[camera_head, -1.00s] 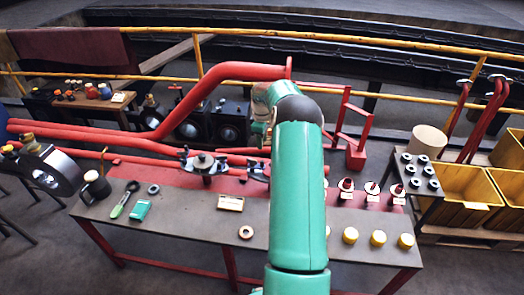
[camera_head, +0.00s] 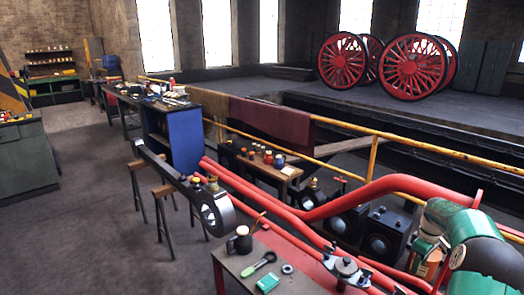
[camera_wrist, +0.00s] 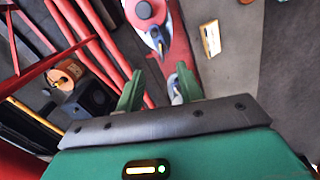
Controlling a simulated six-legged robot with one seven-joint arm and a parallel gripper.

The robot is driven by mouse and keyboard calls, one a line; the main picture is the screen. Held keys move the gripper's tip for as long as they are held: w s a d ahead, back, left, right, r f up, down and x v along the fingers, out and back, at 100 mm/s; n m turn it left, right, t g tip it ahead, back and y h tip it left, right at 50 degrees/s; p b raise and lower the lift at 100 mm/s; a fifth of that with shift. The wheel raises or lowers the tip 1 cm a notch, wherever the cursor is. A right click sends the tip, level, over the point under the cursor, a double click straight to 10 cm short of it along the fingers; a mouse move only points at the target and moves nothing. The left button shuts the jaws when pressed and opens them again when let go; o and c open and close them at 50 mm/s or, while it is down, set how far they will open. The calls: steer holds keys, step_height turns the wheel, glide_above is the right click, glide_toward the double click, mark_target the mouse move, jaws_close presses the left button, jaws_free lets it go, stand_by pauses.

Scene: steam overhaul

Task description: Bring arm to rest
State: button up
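My green arm shows at the lower right of the head view, reaching over the red pipes (camera_head: 300,212); its end is hidden there. In the wrist view my gripper (camera_wrist: 160,75) has its two green fingers apart, with nothing visible between them except the background. Whether a finger touches anything cannot be told.
A yellow rail (camera_head: 440,150) runs behind the pipes. Open floor (camera_head: 100,220) lies at left. A tan-labelled block (camera_wrist: 210,38) lies near the gripper.

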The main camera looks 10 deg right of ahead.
steer(key=w+a+r+h, duration=0.1)
steer(key=a+r, duration=1.1)
steer(key=a, duration=0.1)
steer(key=s+a+r+m+t, duration=0.1)
steer(key=s+a+r, duration=0.35)
steer(key=a, duration=0.45)
steer(key=s+a+r+m+t, duration=0.1)
steer(key=s+a+r+t, duration=0.1)
steer(key=s+a+r, duration=0.5)
steer(key=s+a+f+m+t+y, duration=0.1)
steer(key=s+a+f+m+t, duration=0.1)
steer(key=s+a, duration=1.3)
steer(key=shift+s+a+m+t, duration=0.3)
steer(key=shift+a+m, duration=0.2)
steer(key=shift+m, duration=0.1)
